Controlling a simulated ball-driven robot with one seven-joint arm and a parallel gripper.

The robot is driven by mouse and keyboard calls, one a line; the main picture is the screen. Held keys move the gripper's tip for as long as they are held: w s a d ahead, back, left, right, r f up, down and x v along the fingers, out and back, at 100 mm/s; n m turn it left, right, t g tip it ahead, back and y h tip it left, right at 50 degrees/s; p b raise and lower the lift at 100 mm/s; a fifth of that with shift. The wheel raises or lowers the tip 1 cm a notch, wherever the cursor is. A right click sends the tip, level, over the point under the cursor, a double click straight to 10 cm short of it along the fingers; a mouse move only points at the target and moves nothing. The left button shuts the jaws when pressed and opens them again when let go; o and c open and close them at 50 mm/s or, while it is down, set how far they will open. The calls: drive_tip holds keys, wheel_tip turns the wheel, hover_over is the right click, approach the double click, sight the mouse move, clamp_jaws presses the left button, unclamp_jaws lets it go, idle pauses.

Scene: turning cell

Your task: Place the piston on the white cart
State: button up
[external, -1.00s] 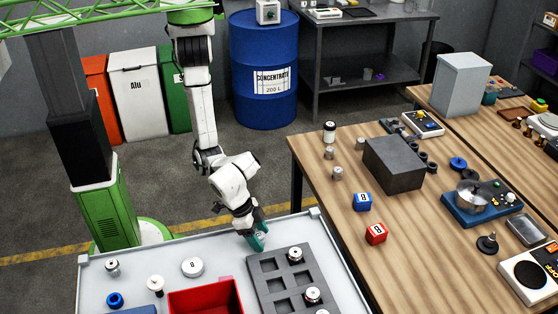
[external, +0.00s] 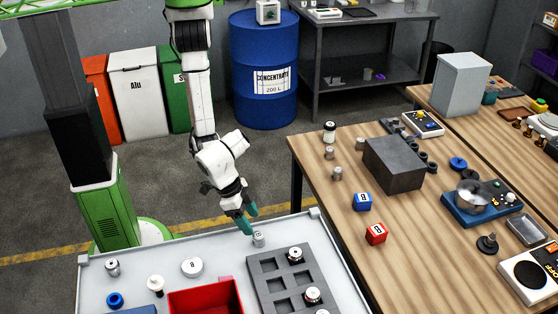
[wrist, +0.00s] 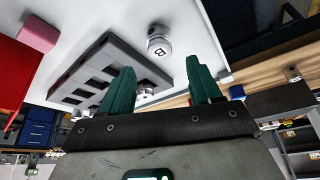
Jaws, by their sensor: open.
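The piston (external: 258,239), a small silvery cylinder, stands upright on the white cart (external: 215,246), just behind the grey slotted tray (external: 268,265). In the wrist view a silvery cylinder with a dark letter mark on its end, which looks like the same piston (wrist: 159,45), stands on the white top beyond my fingers. My gripper (external: 247,219) has teal fingers, open and empty, just above and left of the piston and apart from it. The fingers also show spread in the wrist view (wrist: 162,88).
The grey tray holds a few pieces. A red bin (external: 205,297), a white disc (external: 192,267), a blue ring (external: 115,299) and another silvery cylinder (external: 112,267) are on the cart. The wooden table (external: 330,220) with blocks and devices stands to the right.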

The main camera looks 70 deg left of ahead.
drive_tip(key=shift+n+y, duration=0.4)
drive_tip(key=shift+y, duration=0.1)
drive_tip(key=w+a+f, duration=0.1)
drive_tip(key=w+a, duration=0.1)
drive_tip(key=w, duration=0.1)
drive_tip(key=w+a, duration=0.2)
drive_tip(key=w, duration=0.1)
drive_tip(key=w+a+f, duration=0.1)
drive_tip(key=w+a, duration=0.1)
drive_tip(key=w, duration=0.1)
drive_tip(key=shift+w+f, duration=0.1)
drive_tip(key=shift+f, duration=0.25)
drive_tip(key=w+a+f+n+g+y, duration=0.1)
drive_tip(key=w+a+f, duration=0.15)
drive_tip(key=a, duration=0.45)
drive_tip(key=w+a+f, duration=0.2)
drive_tip(key=w+a, duration=0.2)
drive_tip(key=a, duration=0.4)
drive_tip(key=w+a+f+n+g+y, duration=0.1)
drive_tip(key=w+a+f, duration=0.15)
drive_tip(key=a, duration=0.45)
drive_tip(key=s+a+f+n+g+h, duration=0.1)
drive_tip(key=s+a, duration=0.3)
drive_tip(key=a, duration=0.4)
drive_tip(key=shift+a+n, duration=0.15)
drive_tip(key=shift+n, duration=0.25)
